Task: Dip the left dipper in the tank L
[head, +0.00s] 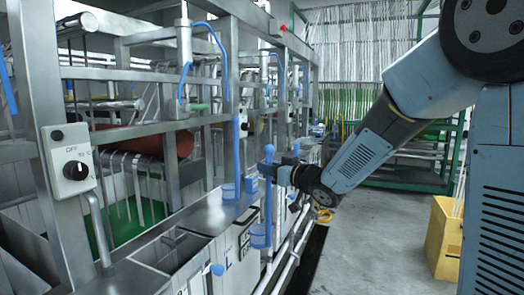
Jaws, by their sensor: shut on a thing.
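My gripper (270,173) is at the middle of the head view, at the end of the arm reaching in from the right. It is shut on the upright handle of a blue dipper (268,208). The dipper's cup (259,238) hangs low, outside the front panel of the tank row. An open steel tank (172,250) is at the lower middle, left of and nearer than the held dipper.
A steel frame with posts and rails stands over the tanks. A control box (70,161) with a dial is at the left. White pipes (283,262) run along the machine's front. A yellow bin (445,240) stands at the right; the grey floor between is clear.

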